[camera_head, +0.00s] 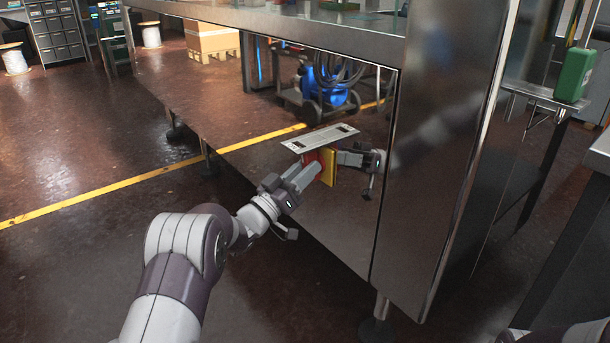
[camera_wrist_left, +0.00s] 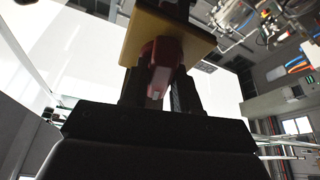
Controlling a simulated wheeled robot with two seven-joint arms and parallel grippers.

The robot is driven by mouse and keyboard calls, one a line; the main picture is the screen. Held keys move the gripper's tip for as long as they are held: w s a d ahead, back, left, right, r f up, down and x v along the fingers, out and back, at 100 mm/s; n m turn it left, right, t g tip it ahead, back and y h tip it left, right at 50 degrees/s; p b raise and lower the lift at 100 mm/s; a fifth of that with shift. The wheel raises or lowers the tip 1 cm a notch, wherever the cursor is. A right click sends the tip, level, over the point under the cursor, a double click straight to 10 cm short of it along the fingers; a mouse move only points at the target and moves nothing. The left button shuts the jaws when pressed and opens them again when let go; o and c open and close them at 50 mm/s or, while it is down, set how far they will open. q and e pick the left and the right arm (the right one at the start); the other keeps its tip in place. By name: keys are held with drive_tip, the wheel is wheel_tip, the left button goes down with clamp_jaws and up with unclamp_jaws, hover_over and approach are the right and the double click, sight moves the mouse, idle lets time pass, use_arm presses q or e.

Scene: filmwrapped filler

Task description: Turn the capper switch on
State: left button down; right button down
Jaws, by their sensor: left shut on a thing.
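The capper switch is a red knob (camera_head: 318,166) on a yellow plate (camera_head: 330,167), fixed to the shiny metal side panel of the machine. My left gripper (camera_head: 312,172) reaches it from the left and is shut on the red knob. In the left wrist view the red knob (camera_wrist_left: 163,62) sits between the two dark fingers, with the yellow plate (camera_wrist_left: 150,38) just beyond. The fingers hide part of the knob, and its exact angle is hard to tell. My right gripper is not in view.
A light metal plate (camera_head: 320,138) juts out just above the switch. The polished panel (camera_head: 335,215) mirrors my left arm and the floor. A machine leg (camera_head: 381,308) stands at lower right. A green container (camera_head: 574,76) is at far right. Open floor (camera_head: 70,260) lies left.

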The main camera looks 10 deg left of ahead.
use_arm(q)
drive_tip(key=shift+f+m+g+h+b, duration=0.1)
drive_tip(key=shift+m+g+h+b, duration=0.45)
drive_tip(key=shift+m, duration=1.35)
drive_tip(key=shift+m+h, duration=0.4)
drive_tip(key=shift+h, duration=0.05)
drive_tip(key=c, duration=0.9)
unclamp_jaws()
drive_tip(key=shift+a, duration=0.1)
drive_tip(key=p+v, duration=0.5)
drive_tip(key=v, duration=0.7)
drive_tip(key=shift+s+a, duration=0.2)
drive_tip(key=shift+a, duration=0.05)
